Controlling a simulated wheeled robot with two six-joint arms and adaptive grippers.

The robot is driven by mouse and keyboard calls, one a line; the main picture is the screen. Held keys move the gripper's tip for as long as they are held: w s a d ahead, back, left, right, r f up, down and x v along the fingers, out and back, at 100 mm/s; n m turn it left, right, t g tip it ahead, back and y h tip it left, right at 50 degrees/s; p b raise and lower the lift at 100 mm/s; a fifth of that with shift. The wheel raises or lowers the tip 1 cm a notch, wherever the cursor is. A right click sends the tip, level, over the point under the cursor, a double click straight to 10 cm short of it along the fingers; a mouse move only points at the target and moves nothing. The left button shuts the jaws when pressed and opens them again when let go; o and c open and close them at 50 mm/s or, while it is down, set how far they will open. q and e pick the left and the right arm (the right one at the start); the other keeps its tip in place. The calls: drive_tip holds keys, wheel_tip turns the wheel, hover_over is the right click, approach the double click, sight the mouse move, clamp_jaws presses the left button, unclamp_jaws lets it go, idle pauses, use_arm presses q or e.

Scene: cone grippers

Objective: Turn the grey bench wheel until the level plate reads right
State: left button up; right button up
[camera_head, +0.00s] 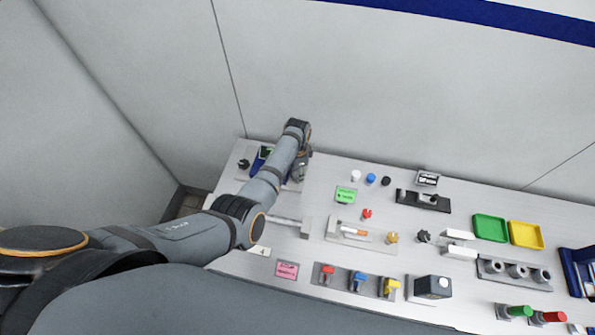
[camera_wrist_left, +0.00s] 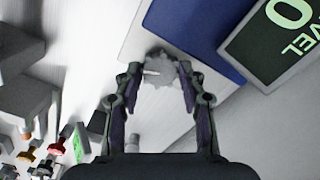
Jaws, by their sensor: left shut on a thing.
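The grey bench wheel (camera_wrist_left: 163,72) shows in the left wrist view as a lobed grey knob with a pale mark on its left. My left gripper (camera_wrist_left: 158,82) has a finger on each side of it and is shut on it. In the head view my left gripper (camera_head: 301,174) is at the back left of the bench, and the wheel is hidden there. The level plate (camera_wrist_left: 285,35) is a dark screen reading a green 0 over LEVEL, cut by the picture edge. It is partly hidden behind my arm in the head view (camera_head: 265,152). My right gripper is not in view.
The level plate is on a blue housing (camera_wrist_left: 192,38) close beside the gripper. A green label (camera_head: 346,195), a red knob (camera_head: 367,213) and a grey slider block (camera_head: 305,228) are to the right and in front. Walls stand behind and left.

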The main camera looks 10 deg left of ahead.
use_arm(q)
drive_tip(key=o, duration=1)
drive_tip(key=shift+s+f, duration=0.1)
drive_tip(key=shift+f, duration=0.05)
drive_tip(key=shift+o, duration=0.7)
